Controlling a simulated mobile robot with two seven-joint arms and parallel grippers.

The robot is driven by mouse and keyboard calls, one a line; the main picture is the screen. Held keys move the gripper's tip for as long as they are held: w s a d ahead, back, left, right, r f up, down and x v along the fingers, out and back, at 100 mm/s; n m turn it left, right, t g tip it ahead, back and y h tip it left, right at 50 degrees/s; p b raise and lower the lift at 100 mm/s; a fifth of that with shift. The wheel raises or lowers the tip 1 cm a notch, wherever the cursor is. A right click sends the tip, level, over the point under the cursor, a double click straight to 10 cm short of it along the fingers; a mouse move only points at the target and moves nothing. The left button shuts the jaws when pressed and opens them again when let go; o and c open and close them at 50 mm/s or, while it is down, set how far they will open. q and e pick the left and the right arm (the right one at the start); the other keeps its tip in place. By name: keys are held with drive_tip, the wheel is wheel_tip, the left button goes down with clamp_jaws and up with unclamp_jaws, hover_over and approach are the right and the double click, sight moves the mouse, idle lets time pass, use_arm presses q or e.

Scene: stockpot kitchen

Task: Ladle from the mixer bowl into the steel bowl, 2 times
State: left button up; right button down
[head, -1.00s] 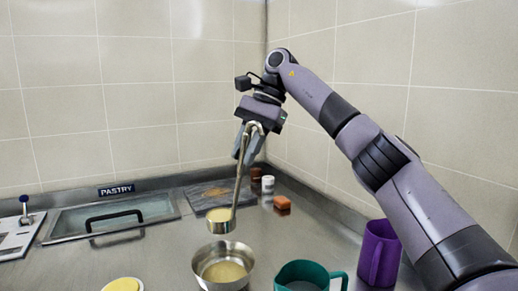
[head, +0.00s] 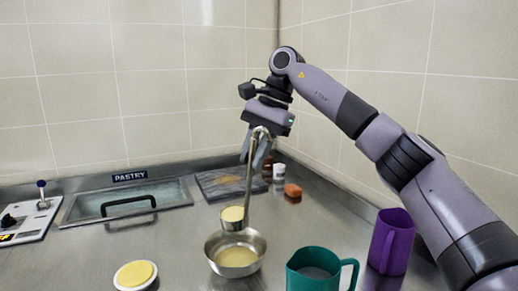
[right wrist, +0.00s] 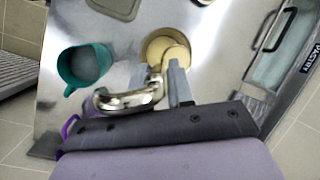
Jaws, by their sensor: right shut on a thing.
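The steel bowl (head: 258,249) stands on the counter, with pale yellow batter inside. My right gripper (head: 256,153) is shut on the ladle (head: 248,180) near its hooked top end, above and behind the bowl. The ladle hangs nearly upright. Its cup (head: 232,225) holds yellow batter and is close to the bowl's far rim in the head view. In the right wrist view, the ladle's cup (right wrist: 176,56) overlaps the steel bowl (right wrist: 148,48); I cannot tell whether they touch. I see no mixer bowl. My left gripper is not in view.
A teal jug (head: 310,272) stands right of the bowl, with a purple jug (head: 392,243) farther right. A small dish with yellow contents (head: 135,274) is at left. A covered pastry well (head: 130,201), a dark slate board (head: 222,184) and small jars (head: 279,172) are behind.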

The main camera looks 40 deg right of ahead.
drive_tip(key=s+a+f+t+h+b, duration=0.1)
drive_tip(key=s+a+f+h+b, duration=0.15)
drive_tip(key=a+h, duration=0.35)
drive_tip(key=s+a+f+t+h+b, duration=0.1)
drive_tip(key=a+f+h+b, duration=0.2)
drive_tip(key=a, duration=0.5)
drive_tip(key=a+f+n+t+h+b, duration=0.1)
drive_tip(key=a+f+t+h+b, duration=0.1)
drive_tip(key=f+h, duration=0.3)
drive_tip(key=s+a+f+n+t+h+b, duration=0.1)
drive_tip(key=a+f+h+b, duration=0.2)
drive_tip(key=f, duration=0.9)
drive_tip(key=a+h, duration=0.1)
drive_tip(key=h, duration=0.2)
drive_tip(key=shift+f+n+t, duration=0.3)
drive_tip(key=shift+f+t, duration=0.05)
drive_tip(key=shift+t, duration=0.05)
idle(1.4)
